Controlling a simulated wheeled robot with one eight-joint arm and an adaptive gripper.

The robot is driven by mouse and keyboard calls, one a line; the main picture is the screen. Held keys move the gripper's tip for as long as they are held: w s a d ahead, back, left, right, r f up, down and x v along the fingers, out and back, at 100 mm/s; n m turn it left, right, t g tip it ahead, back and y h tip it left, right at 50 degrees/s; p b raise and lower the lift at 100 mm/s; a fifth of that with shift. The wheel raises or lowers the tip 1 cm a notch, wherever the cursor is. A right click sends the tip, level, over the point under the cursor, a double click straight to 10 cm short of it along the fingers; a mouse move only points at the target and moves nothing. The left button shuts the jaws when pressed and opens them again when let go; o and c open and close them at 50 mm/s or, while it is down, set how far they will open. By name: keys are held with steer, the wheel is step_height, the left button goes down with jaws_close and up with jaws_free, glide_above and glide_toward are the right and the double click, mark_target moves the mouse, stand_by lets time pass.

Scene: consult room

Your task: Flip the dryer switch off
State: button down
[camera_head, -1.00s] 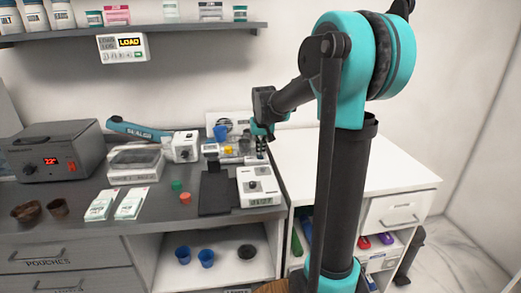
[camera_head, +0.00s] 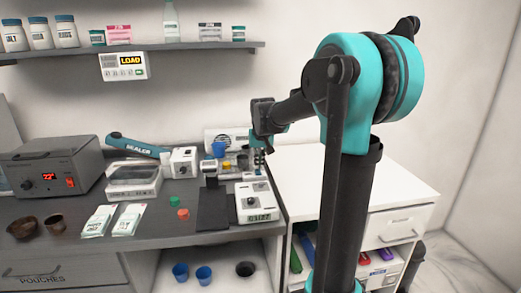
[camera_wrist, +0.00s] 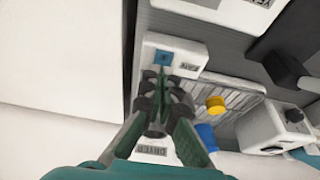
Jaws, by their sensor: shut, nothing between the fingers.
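My gripper (camera_head: 259,168) reaches down at the back right of the grey counter. In the wrist view its fingers (camera_wrist: 162,76) are shut and empty. The fingertips are beside a small blue switch (camera_wrist: 165,57) on a white housing (camera_wrist: 150,45); I cannot tell whether they touch it. The switch position is too small to read. A label reading DRYER (camera_wrist: 152,151) shows on a white surface behind the fingers. In the head view a white unit with a round vent (camera_head: 219,137) stands at the back, partly hidden by my gripper.
A yellow cap (camera_wrist: 215,104) lies on a ribbed rack, with a blue cup (camera_wrist: 207,136) beside it. In the head view a white scale (camera_head: 254,203) sits in front of my gripper. The white cabinet top (camera_head: 340,180) to the right is clear.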

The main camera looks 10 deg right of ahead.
mark_target(258, 172)
steer(key=v, duration=1.1)
steer(key=shift+r, duration=0.3)
steer(key=x, duration=0.8)
steer(key=w+x, duration=0.1)
steer(key=x, duration=0.3)
steer(key=shift+w, duration=0.1)
steer(key=shift+w+f, duration=0.1)
steer(key=shift+f, duration=0.65)
